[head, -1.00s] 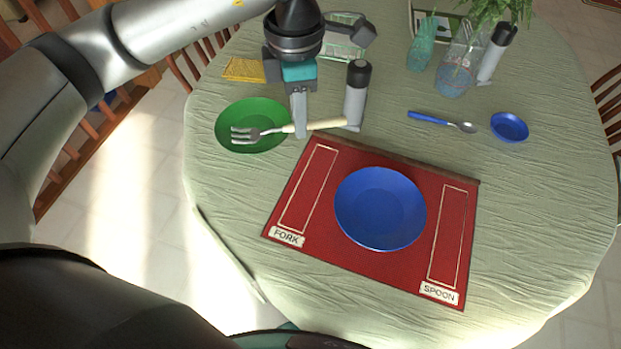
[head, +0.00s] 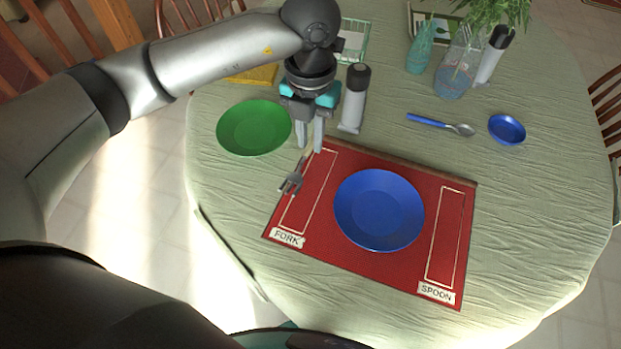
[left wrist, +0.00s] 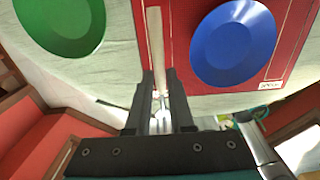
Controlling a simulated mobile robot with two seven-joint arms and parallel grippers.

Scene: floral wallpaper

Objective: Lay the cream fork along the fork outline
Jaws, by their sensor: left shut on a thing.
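The fork (head: 292,182) has a grey metal head and a cream handle. My left gripper (head: 311,149) is shut on its handle near the mat's top left corner. The fork head points toward the front of the table and appears over the mat's left edge, beside the fork outline (head: 309,188). Whether it touches the mat I cannot tell. In the left wrist view the cream handle (left wrist: 156,45) extends out from between the fingers; the tines are not clear there. The outline is a cream rectangle above the FORK label (head: 287,238). My right gripper is not in view.
A blue plate (head: 379,210) sits on the red mat (head: 350,270). A green plate (head: 254,127) lies left of my gripper, and a grey shaker with a dark top (head: 353,98) stands close on its right. A blue spoon (head: 440,124) and small blue bowl (head: 506,129) lie farther right.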

